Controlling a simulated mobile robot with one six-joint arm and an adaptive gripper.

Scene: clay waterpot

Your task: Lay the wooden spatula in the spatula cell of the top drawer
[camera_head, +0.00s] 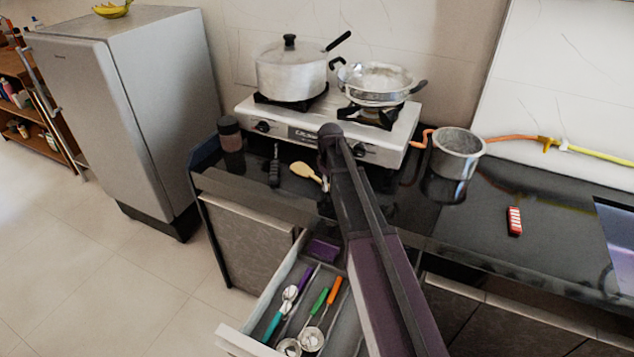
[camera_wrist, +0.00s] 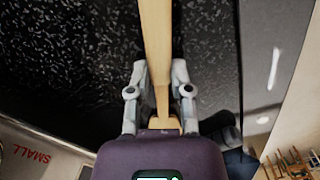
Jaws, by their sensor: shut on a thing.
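The wooden spatula (camera_head: 304,171) is at the front edge of the black counter, before the stove, its pale head pointing left. My gripper (camera_head: 325,184) is mostly hidden behind my arm in the head view. In the wrist view my gripper (camera_wrist: 158,92) is shut on the spatula's handle (camera_wrist: 155,40), which runs up between the two fingers. Whether the spatula touches the counter is hard to tell. The top drawer (camera_head: 232,341) is pulled out below, with utensils in its cells. My arm hides its right part, and I cannot tell which cell is the spatula cell.
The stove (camera_head: 296,133) holds a lidded pot (camera_head: 290,75) and a pan (camera_head: 375,78). A dark bottle (camera_head: 231,145) and a black utensil (camera_head: 274,168) stand left of the spatula. A metal pot (camera_head: 457,155) and a red-and-white item (camera_head: 514,221) are on the right counter.

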